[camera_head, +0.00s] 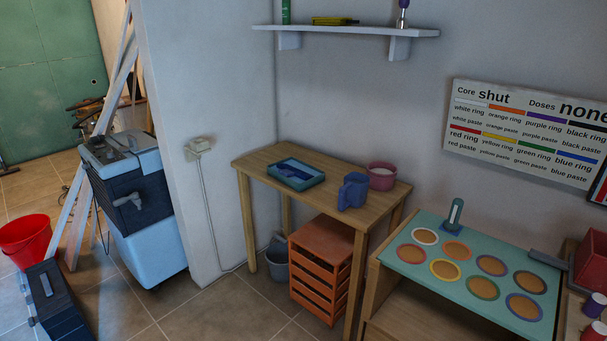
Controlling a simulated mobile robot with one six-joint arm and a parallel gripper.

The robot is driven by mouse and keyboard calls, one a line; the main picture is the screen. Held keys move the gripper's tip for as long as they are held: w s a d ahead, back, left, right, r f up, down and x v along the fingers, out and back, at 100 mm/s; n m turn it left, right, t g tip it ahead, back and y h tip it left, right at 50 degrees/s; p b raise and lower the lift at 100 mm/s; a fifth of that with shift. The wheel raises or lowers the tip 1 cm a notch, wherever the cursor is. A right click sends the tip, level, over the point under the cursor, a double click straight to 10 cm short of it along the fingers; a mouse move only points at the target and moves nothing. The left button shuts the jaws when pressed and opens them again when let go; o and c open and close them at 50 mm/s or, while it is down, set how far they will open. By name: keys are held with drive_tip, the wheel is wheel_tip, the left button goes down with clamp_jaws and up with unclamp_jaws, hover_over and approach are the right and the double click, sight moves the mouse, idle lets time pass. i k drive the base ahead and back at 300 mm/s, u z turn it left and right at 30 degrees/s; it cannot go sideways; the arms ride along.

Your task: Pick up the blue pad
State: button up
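A shallow teal-blue tray (314,182) sits on the wooden table (340,212), with a darker blue flat thing (288,171) inside it. This may be the blue pad, but it is too small to tell. A small blue square base (446,229) also shows under an upright teal-grey object (455,212) at the back edge of the green-topped bench. I cannot tell which of these is the pad. My gripper is not in view.
A blue jug (353,191) and a pink pot (382,176) stand right of the tray. The green bench top (410,260) carries several coloured rings with orange-brown centres. An orange drawer unit (325,255) and grey bucket (277,264) stand below. Tiled floor (235,312) is clear in front.

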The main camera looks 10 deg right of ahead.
sight(286, 169)
drive_tip(key=u, duration=0.1)
drive_tip(key=i, duration=0.95)
drive_tip(key=z, duration=0.05)
